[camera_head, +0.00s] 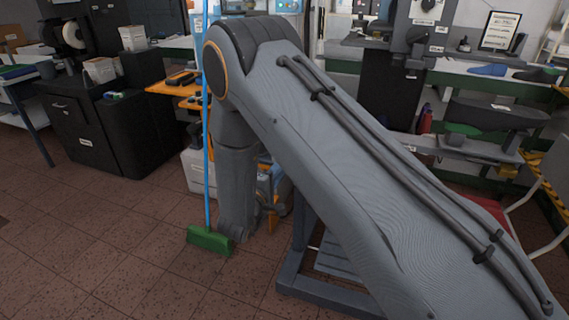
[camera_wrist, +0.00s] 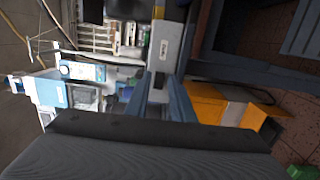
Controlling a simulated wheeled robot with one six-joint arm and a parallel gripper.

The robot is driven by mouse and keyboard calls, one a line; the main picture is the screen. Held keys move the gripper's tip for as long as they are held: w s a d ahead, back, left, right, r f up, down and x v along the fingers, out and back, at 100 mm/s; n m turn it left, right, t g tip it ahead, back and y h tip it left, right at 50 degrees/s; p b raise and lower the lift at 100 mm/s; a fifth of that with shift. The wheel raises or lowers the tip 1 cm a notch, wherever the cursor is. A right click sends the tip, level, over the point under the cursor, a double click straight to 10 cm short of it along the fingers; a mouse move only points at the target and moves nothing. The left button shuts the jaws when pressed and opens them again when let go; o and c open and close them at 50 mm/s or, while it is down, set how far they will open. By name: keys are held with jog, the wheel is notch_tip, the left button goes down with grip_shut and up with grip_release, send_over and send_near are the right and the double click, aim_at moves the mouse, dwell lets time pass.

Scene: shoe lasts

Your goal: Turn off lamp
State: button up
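I cannot make out a lamp in either view. In the head view my grey arm fills the middle and right, rising to an elbow and then hanging down beside the broom. The fingers of my gripper do not show there.
A green broom (camera_head: 209,239) with a blue handle stands left of my forearm. Black cabinets (camera_head: 88,128) stand at the left. A workbench (camera_head: 490,72) with shoe lasts runs along the back right. An orange box (camera_wrist: 205,101) shows in the wrist view. The tiled floor at front left is clear.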

jog(key=shift+x, duration=1.25)
